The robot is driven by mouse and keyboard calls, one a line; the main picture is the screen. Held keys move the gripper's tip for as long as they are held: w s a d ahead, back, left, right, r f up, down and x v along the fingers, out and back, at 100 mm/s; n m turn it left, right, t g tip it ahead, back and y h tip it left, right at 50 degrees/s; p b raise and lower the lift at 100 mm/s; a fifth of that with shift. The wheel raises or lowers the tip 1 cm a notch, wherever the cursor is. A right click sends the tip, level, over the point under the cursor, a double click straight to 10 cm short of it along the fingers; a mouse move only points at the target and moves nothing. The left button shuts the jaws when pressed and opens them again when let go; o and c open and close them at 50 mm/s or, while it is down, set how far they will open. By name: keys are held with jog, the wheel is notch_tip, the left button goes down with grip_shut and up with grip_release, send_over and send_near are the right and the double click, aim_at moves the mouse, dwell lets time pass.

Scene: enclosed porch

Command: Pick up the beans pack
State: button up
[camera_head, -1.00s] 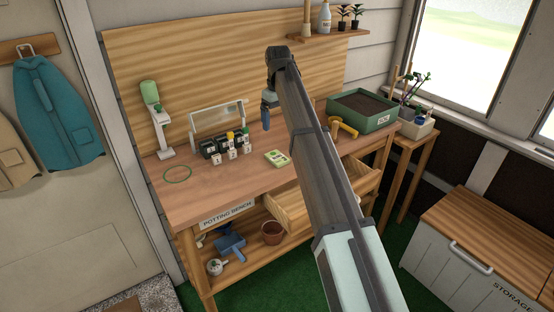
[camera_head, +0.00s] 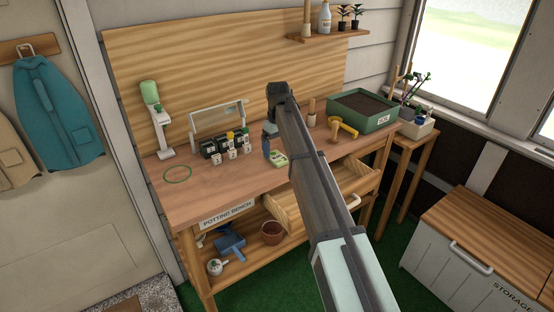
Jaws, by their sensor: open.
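A small green and yellow packet (camera_head: 278,160), which looks like the beans pack, lies flat on the potting bench near its front edge; its print is too small to read. My gripper (camera_head: 267,153) is open and points down, just above or beside the left end of the packet. Only a bluish finger shows clearly, and part of the packet is hidden behind it and my arm. I cannot tell whether they touch.
Several small dark and white containers (camera_head: 228,146) stand left of the packet. A green soil tray (camera_head: 362,108) and yellow tool (camera_head: 342,126) are to the right. The bench drawer (camera_head: 290,212) stands open below. The bench's left front (camera_head: 200,190) is clear.

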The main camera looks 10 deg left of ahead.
aim_at(277, 158)
jog(key=shift+s+f, duration=0.1)
jog(key=shift+f, duration=1.35)
jog(key=shift+c, duration=0.3)
jog(key=c, duration=1.1)
